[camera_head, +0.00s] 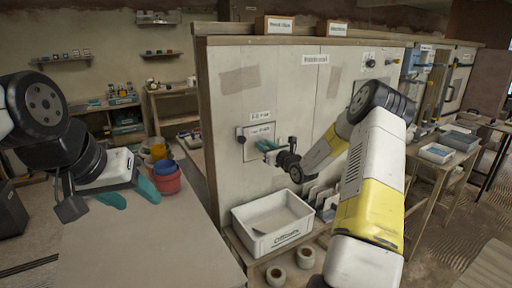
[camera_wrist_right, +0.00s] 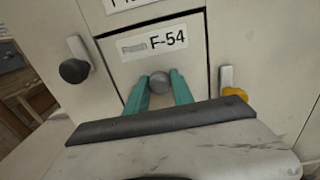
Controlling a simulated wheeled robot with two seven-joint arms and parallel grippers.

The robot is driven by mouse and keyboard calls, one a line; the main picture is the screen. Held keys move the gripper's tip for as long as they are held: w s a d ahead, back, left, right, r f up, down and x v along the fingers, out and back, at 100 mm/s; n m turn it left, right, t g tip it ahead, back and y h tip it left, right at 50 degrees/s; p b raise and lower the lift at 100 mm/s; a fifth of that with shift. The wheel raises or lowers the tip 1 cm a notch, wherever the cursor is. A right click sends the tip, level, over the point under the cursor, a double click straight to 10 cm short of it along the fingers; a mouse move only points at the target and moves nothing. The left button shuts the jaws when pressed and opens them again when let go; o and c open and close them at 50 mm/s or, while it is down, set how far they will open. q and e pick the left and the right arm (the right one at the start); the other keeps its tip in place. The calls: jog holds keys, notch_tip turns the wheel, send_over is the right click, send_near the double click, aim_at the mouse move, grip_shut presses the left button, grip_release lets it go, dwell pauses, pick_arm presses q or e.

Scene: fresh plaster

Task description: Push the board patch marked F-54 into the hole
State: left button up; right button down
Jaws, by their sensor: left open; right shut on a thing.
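The board patch marked F-54 (camera_wrist_right: 150,45) is a pale panel at an opening in the upright wall. Dark gaps show along its top and right edges; how deep it sits I cannot tell. The patch also shows small in the head view (camera_head: 262,131). My right gripper (camera_wrist_right: 159,88) is shut on the round grey knob (camera_wrist_right: 159,77) on the patch's face. In the head view my right gripper (camera_head: 268,146) reaches the wall from the right. My left gripper (camera_head: 130,195) is open and empty over the table at left, away from the wall.
A dark knob (camera_wrist_right: 75,70) is left of the patch and a yellow catch (camera_wrist_right: 235,93) right of it. A white crate (camera_head: 272,243) stands below the patch. Red and blue pots (camera_head: 166,180) stand by my left gripper. The near tabletop (camera_head: 150,250) is clear.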

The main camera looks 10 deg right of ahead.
dwell(0.7)
jog(key=c, duration=0.8)
grip_release()
jog(key=shift+o, duration=0.2)
jog(key=shift+v, duration=2.95)
